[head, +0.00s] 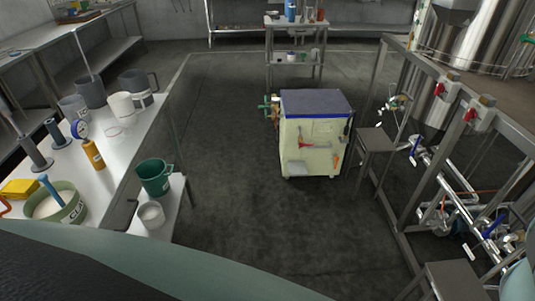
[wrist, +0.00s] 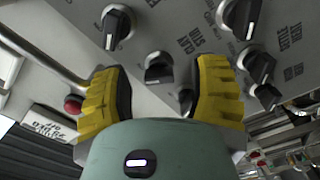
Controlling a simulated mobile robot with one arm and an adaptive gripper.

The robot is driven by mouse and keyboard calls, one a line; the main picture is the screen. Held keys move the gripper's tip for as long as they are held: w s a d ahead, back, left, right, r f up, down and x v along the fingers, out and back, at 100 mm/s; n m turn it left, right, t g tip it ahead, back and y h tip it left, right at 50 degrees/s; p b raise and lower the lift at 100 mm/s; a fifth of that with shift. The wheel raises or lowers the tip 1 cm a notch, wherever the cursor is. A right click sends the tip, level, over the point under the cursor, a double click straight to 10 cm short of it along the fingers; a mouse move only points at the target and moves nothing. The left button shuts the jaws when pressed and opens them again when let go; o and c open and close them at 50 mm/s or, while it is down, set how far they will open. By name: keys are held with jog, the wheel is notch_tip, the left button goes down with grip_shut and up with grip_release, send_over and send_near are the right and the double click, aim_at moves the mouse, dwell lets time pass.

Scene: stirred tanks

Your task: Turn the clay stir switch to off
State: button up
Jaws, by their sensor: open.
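My gripper (wrist: 162,88) is open, with its yellow ribbed fingers spread in front of a grey control panel (wrist: 160,25) in the wrist view. A black knob with a light pointer line (wrist: 158,70) is between and just beyond the fingertips, apart from both. More black knobs sit at the upper left (wrist: 117,25) and upper right (wrist: 243,18) of the panel. The gripper and panel do not show in the head view.
A red button (wrist: 73,104) is left of the left finger, beside a metal rail (wrist: 40,55). In the head view, a bench (head: 118,150) with pots and cups is left, a cream cart (head: 315,145) stands mid-floor, and a steel frame with pipes (head: 440,190) is right.

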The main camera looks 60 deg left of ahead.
jog(key=shift+w+d+r, duration=0.1)
jog(key=shift+w+d, duration=0.15)
jog(key=shift+w, duration=0.1)
jog(key=shift+o, duration=0.3)
grip_shut()
